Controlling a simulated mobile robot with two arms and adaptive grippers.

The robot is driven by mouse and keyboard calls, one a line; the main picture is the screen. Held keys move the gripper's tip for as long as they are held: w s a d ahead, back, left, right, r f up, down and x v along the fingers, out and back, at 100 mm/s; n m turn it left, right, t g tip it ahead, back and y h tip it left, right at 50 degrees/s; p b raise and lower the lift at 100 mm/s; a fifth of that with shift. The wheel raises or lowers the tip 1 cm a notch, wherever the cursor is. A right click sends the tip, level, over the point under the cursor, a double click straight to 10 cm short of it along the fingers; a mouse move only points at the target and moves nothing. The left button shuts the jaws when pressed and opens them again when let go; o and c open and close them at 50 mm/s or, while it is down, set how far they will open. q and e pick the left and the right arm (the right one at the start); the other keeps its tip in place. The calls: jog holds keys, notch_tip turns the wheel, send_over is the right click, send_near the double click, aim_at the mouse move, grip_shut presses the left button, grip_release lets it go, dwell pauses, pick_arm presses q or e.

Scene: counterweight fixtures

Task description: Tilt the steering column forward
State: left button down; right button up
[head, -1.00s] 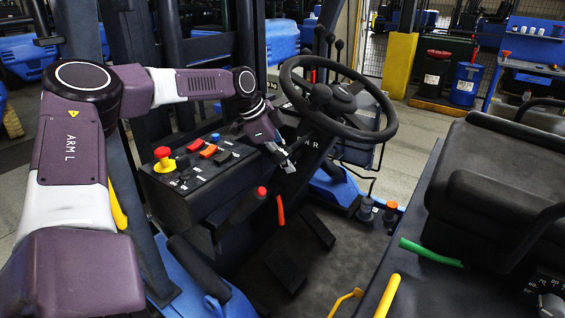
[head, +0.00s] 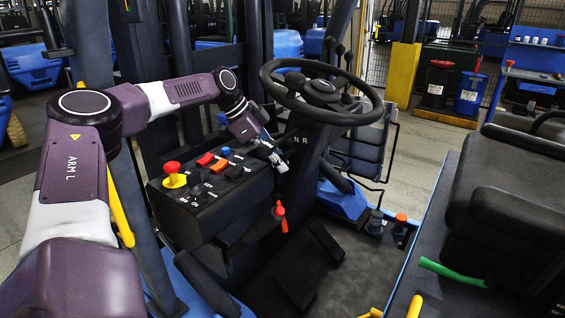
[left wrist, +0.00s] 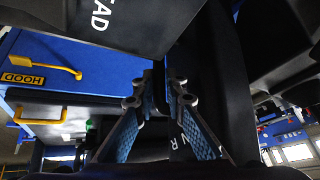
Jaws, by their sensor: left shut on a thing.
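The black steering wheel (head: 322,92) sits on top of the dark steering column (head: 303,160), which leans above the floor and carries white N and R letters. My left gripper (head: 276,158) is at the column's left side, under the wheel. In the left wrist view its blue-padded fingers (left wrist: 163,100) close on a thin dark lever (left wrist: 159,80) beside the column. The lever is mostly hidden by the fingers in the head view. My right gripper is not in view.
A black console (head: 215,190) with a red mushroom button (head: 173,168) and several switches lies just below my left forearm. A red-tipped lever (head: 280,212) stands beside it. The black seat (head: 510,190) is at right, with open floor between it and the column.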

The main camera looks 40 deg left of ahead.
pick_arm(q)
jog(key=c, duration=2.2)
grip_release()
jog(key=shift+w+a+r, duration=0.1)
jog(key=shift+a+r, duration=0.2)
jog(key=shift+a, duration=0.05)
jog(key=shift+c, duration=0.2)
jog(key=shift+s+a+f, duration=0.1)
jog(key=shift+s+a, duration=0.05)
jog(key=shift+s, duration=0.05)
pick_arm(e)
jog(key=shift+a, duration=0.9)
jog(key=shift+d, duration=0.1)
pick_arm(q)
jog(key=v, duration=0.7)
jog(key=shift+s, duration=0.15)
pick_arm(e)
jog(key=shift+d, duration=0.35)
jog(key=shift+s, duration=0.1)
